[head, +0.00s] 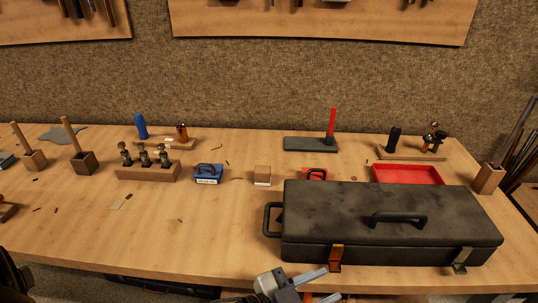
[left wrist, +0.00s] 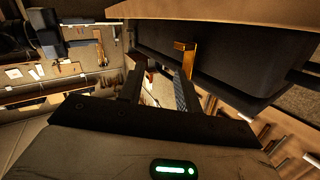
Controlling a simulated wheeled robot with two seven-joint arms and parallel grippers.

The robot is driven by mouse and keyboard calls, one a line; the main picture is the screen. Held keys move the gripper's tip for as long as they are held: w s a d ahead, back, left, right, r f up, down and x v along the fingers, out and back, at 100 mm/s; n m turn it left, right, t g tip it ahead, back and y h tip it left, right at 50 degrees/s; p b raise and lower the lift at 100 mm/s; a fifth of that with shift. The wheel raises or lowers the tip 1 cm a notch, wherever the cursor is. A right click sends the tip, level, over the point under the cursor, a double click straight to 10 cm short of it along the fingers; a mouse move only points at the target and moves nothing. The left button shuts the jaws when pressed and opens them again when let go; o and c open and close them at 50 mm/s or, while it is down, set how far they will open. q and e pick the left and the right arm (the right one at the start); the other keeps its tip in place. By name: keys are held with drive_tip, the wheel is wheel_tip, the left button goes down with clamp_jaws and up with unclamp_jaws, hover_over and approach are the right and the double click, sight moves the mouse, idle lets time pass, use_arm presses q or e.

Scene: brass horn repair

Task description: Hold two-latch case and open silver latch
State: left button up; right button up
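The two-latch case (head: 350,208) is dark grey, closed, and lies at the table's front right. It has a top handle and a side handle on its left end. On its front are an orange-brass latch (head: 336,257) at left and a silver latch (head: 460,262) at right. My left gripper (head: 329,284) is open and empty, just in front of the table edge below the brass latch. In the left wrist view, the open fingers (left wrist: 163,78) point towards the case (left wrist: 220,62) and brass latch (left wrist: 184,47), apart from them. The right gripper is not in view.
A red tray (head: 408,174) and a small red box (head: 314,174) lie behind the case. A dark plate with a red post (head: 332,125) stands farther back. A blue box (head: 208,174) and wooden block (head: 262,176) are to the left. The front left table is mostly clear.

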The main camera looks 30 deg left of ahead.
sight(267, 206)
use_arm(q)
drive_tip(key=w+d+r+m+g+h, duration=0.1)
drive_tip(key=d+r+m+g+h, duration=0.1)
drive_tip(key=r+m+g+h, duration=0.4)
drive_tip(key=w+d+r+m+g+h, duration=0.1)
drive_tip(key=d+r+m+g+h, duration=0.2)
drive_tip(key=r+m, duration=0.55)
drive_tip(key=w+a+f+m+g+y, duration=0.1)
drive_tip(key=w+a+m+g+y, duration=0.1)
drive_tip(key=a+m+y, duration=0.1)
drive_tip(key=w+a+f+m+g+y, duration=0.2)
drive_tip(key=a+m+y, duration=0.1)
drive_tip(key=a+y, duration=0.1)
drive_tip(key=w+a+f+m+g+y, duration=0.1)
drive_tip(key=w+a+m+g+y, duration=0.1)
drive_tip(key=a+m+y, duration=0.1)
drive_tip(key=shift+a+f+y, duration=0.15)
drive_tip(key=shift+a+y, duration=0.25)
drive_tip(key=shift+a, duration=0.3)
drive_tip(key=w+a+r+n+t+y, duration=0.1)
drive_tip(key=w+a+r+y, duration=0.1)
drive_tip(key=w+a+y, duration=0.3)
drive_tip(key=a+r+y, duration=0.2)
drive_tip(key=a, duration=0.6)
drive_tip(key=f, duration=1)
drive_tip(key=d+f, duration=0.1)
drive_tip(key=f, duration=0.5)
drive_tip(key=shift+w, duration=0.15)
clamp_jaws()
